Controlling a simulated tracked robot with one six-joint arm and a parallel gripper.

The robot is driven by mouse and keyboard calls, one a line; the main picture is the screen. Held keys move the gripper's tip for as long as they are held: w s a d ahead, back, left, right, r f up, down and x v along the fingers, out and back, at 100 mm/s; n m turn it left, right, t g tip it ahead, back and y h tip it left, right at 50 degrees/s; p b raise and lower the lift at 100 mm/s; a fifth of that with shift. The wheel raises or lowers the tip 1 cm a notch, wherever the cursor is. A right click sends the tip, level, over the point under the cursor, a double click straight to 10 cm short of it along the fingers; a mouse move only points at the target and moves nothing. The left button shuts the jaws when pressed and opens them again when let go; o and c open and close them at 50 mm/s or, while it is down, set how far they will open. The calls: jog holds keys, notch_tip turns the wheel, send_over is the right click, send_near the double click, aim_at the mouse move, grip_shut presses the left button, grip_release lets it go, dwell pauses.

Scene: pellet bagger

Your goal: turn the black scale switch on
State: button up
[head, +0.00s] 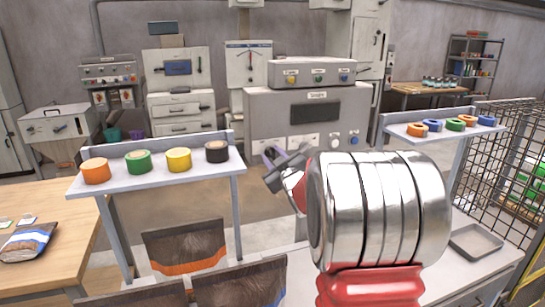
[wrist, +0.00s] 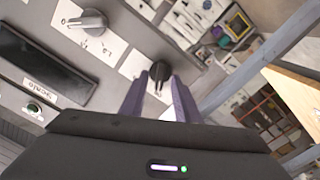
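In the wrist view a small black switch (wrist: 158,72), likely the scale switch, sits on a white plate of a grey panel. My gripper (wrist: 159,82) has its two purple-grey fingers apart. The switch shows between the fingertips; I cannot tell whether they touch it. A larger dark rotary knob (wrist: 92,22) on another white plate lies up and to the left. In the head view my gripper (head: 276,162) is in front of the lower left of the grey machine (head: 375,103). The switch cannot be made out there.
In the head view a shelf (head: 130,180) with several coloured rolls stands left of my arm. Another shelf (head: 415,140) with rolls and a wire cage (head: 490,160) are on the right.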

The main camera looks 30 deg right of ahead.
grip_shut()
dwell(0.4)
jog(key=shift+m, duration=0.6)
jog(key=m, duration=0.5)
jog(key=shift+d, duration=0.15)
jog(key=m, duration=0.6)
jog(key=shift+s+d+f, duration=0.1)
jog(key=shift+d, duration=0.1)
grip_release()
